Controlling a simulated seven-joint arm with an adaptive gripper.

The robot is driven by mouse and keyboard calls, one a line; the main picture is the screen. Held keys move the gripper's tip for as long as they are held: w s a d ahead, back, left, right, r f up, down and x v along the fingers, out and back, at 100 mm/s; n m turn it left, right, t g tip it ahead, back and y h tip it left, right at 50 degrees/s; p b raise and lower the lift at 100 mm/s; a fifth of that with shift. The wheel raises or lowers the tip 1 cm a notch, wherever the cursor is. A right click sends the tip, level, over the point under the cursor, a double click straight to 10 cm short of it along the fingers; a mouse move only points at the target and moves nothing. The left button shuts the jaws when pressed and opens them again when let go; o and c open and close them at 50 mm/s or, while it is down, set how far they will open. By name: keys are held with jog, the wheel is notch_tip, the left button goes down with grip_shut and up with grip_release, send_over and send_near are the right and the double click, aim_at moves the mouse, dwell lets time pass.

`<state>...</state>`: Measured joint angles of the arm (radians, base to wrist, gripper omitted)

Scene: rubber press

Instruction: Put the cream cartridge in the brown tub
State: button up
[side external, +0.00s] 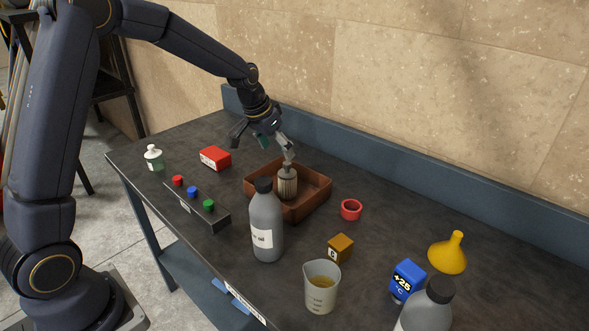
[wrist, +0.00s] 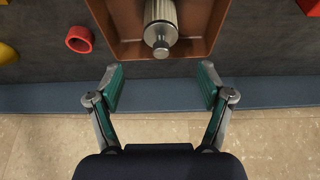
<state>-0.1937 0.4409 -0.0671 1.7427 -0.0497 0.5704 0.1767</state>
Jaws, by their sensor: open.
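The cream cartridge (side external: 287,184), ribbed with a metal nozzle end, is inside the brown tub (side external: 317,197) and looks upright in the side view. In the wrist view the cartridge (wrist: 161,14) shows at the top middle, its metal end towards me, within the tub (wrist: 125,50). Its far end is cut off there. My gripper (side external: 264,144) is above the tub's back side, near the cartridge's top. In the wrist view my gripper (wrist: 160,85) is open, with nothing between its fingers and apart from the cartridge.
A grey bottle (side external: 266,228) stands in front. A red ring (side external: 351,209), a brown cube (side external: 341,249), a beaker (side external: 321,287) and a yellow funnel (side external: 448,254) are to the right. A blue ledge (side external: 400,180) runs behind.

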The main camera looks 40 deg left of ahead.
jog(key=s+d+r, duration=0.4)
jog(key=s+r, duration=0.7)
jog(key=s, duration=0.3)
jog(key=s+d+t, duration=0.1)
jog(key=s+d, duration=0.1)
jog(key=s, duration=1.4)
jog(key=shift+f, duration=0.15)
